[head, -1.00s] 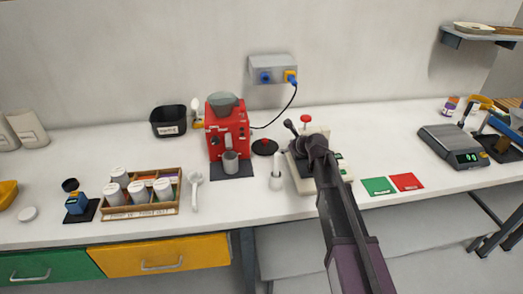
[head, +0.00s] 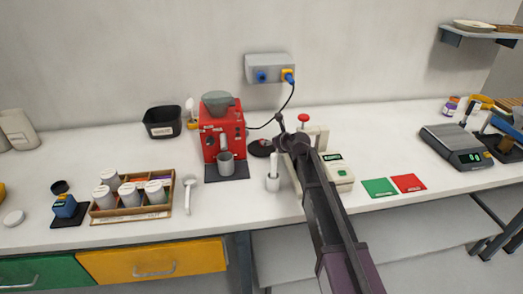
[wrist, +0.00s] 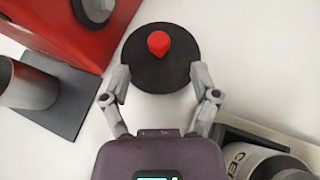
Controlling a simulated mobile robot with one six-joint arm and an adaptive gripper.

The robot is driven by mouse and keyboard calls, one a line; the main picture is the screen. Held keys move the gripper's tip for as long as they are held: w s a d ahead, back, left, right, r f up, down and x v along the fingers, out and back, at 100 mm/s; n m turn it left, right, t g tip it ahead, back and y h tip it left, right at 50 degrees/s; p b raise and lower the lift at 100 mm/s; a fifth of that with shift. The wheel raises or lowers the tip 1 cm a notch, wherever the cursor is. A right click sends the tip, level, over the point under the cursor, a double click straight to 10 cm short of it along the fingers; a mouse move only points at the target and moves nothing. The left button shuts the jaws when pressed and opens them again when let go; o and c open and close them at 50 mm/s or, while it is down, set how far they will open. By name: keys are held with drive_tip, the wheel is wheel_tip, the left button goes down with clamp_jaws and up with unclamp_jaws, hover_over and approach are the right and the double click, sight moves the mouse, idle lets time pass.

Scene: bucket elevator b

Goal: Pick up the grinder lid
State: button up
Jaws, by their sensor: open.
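The grinder lid (head: 260,149), a flat black disc with a red knob, lies on the white bench just right of the red grinder (head: 221,135). In the wrist view the lid (wrist: 160,75) is at the top middle, its red knob near the centre of the disc. My gripper (wrist: 161,79) is open and empty. Its fingertips show at the left and right of the disc's near part, with the knob beyond them. In the head view my gripper (head: 282,134) is close to the lid's right side. I cannot tell its height above the bench.
A white-and-grey device (head: 336,166) stands right of the lid, partly behind my arm. The grinder's dark mat and metal cup (wrist: 30,88) are left in the wrist view. A cable hangs from the wall socket (head: 270,68).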

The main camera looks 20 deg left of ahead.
drive_tip(key=shift+w+a+f, duration=0.15)
drive_tip(key=shift+a+f, duration=0.05)
drive_tip(key=shift+a, duration=0.1)
drive_tip(key=shift+b+x, duration=1.4)
drive_tip(key=shift+x, duration=1.25)
drive_tip(key=shift+f, duration=0.1)
clamp_jaws()
